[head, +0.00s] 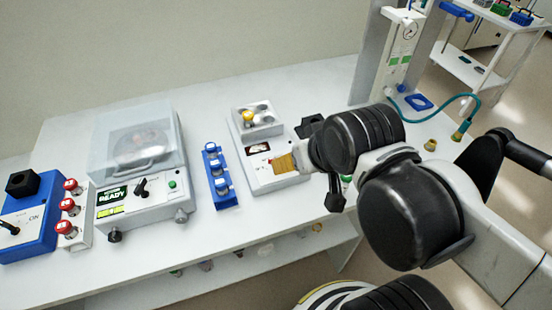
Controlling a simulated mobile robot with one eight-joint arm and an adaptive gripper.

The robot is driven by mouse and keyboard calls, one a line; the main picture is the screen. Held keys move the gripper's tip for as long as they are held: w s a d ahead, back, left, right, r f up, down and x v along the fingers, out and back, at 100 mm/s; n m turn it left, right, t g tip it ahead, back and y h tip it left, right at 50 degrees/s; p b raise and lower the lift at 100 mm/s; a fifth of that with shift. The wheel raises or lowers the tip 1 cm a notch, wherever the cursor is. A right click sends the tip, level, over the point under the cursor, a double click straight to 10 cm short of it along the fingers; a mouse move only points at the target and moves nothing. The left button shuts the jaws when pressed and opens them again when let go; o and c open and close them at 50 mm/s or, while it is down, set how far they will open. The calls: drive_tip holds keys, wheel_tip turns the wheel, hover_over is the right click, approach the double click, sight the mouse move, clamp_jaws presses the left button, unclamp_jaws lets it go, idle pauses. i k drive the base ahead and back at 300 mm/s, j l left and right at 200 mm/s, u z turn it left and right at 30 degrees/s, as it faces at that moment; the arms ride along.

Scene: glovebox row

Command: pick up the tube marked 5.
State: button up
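A blue rack (225,192) stands on the white bench, left of my arm. It holds several small tubes (214,163) with white and blue tops, standing in a row. I cannot read any number on them, so I cannot tell which one is marked 5. My gripper (318,158) is over the bench to the right of the rack, beside the white device. Its dark parts show above and below the wrist, but the wrist partly hides them. I cannot see whether it is open or shut, or whether it holds anything.
A white device (267,178) with a tan patch stands between rack and gripper. A clear-lidded machine (140,195) reading READY stands left of the rack. Red-capped items (70,205) and a blue switch box (30,225) are farther left. A teal hose (452,98) hangs at right.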

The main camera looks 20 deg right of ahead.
sight(247, 116)
drive_tip(key=i+j+z, duration=0.1)
drive_tip(key=j+z, duration=0.25)
drive_tip(key=j, duration=0.75)
drive_tip(key=j+z, duration=0.3)
drive_tip(key=j, duration=0.75)
